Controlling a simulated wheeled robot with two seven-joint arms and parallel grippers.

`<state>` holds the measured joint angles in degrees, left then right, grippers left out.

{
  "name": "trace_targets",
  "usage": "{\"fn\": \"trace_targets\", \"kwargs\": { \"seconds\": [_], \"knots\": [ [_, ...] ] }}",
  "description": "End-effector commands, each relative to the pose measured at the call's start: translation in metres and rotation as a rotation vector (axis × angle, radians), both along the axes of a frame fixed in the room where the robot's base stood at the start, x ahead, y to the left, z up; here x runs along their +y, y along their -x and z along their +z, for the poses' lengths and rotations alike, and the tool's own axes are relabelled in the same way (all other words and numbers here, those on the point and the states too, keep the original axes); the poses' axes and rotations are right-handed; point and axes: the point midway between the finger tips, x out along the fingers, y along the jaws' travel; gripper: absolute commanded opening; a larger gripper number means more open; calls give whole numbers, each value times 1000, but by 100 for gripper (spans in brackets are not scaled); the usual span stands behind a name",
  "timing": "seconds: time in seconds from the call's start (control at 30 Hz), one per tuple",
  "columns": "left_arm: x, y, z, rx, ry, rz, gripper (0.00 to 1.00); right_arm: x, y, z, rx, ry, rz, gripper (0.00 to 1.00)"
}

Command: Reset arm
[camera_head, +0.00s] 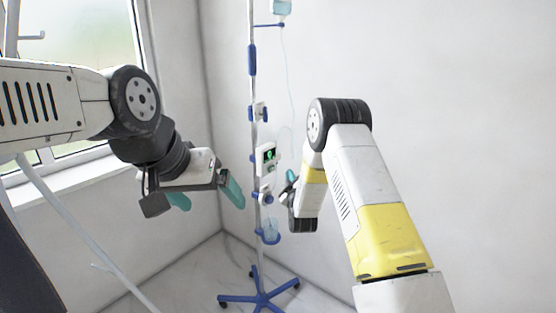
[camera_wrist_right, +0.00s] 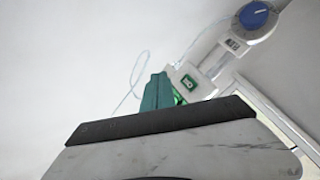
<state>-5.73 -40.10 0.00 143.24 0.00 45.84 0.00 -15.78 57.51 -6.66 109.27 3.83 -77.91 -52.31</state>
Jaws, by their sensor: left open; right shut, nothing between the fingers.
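My left gripper (camera_head: 208,197) has teal fingers spread apart and empty, left of the IV stand (camera_head: 252,90). My right arm comes up from the lower right and bends down. Its gripper (camera_head: 290,183) is mostly hidden behind the arm, just right of the stand; a bit of teal finger shows. In the right wrist view the teal fingers (camera_wrist_right: 157,92) are together with nothing between them. The infusion pump (camera_head: 266,158) with a green display is clamped on the stand's pole. The pump also shows in the right wrist view (camera_wrist_right: 190,83), beyond the fingertips.
The stand has a blue wheeled base (camera_head: 260,300) on the marble floor. A bag (camera_head: 281,7) hangs at the top with a thin tube. A window (camera_head: 85,45) with a sill is at the left. White walls meet behind the stand.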

Motion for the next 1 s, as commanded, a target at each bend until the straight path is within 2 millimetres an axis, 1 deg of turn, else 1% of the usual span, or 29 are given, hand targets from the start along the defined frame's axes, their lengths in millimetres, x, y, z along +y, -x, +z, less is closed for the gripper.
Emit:
{"fn": "trace_targets", "kwargs": {
  "seconds": [0.03,0.07,0.13,0.23,0.3,0.37,0.4,0.47,0.5,0.57,0.6,0.67,0.7,0.77,0.8,0.87,0.9,0.97,1.0],
  "knots": [
    [0,0,0,0,0,0,91,-4,-2,13,12,-19,-3,0],
    [0,0,0,0,0,0,91,-6,-3,21,28,-33,-4,0],
    [0,0,0,0,0,0,91,-14,-3,42,78,-76,-7,0],
    [0,0,0,0,0,0,91,-27,4,77,172,-157,-13,0],
    [0,0,0,0,0,0,91,-37,14,99,243,-214,-19,0],
    [0,0,0,0,0,0,91,-44,26,116,304,-262,-24,0],
    [0,0,0,0,0,0,91,-49,36,128,343,-293,-29,0],
    [0,0,0,0,0,0,91,-57,53,144,401,-339,-36,0],
    [0,0,0,0,0,0,91,-61,65,154,441,-368,-41,0],
    [0,0,0,0,0,0,91,-68,86,167,500,-411,-50,0],
    [0,0,0,0,0,0,91,-72,102,176,538,-438,-57,0],
    [0,0,0,0,0,0,91,-79,127,187,595,-480,-71,0],
    [0,0,0,0,0,0,91,-84,144,193,634,-505,-81,0],
    [0,0,0,0,0,0,91,-89,172,202,690,-543,-97,0],
    [0,0,0,0,0,0,91,-93,192,207,728,-566,-109,0],
    [0,0,0,0,0,0,91,-99,223,212,784,-601,-130,0],
    [0,0,0,0,0,0,91,-102,244,215,820,-623,-146,0],
    [0,0,0,0,0,0,91,-108,277,217,874,-654,-171,0],
    [0,0,0,0,0,0,91,-111,299,218,910,-675,-191,0]
  ]
}}
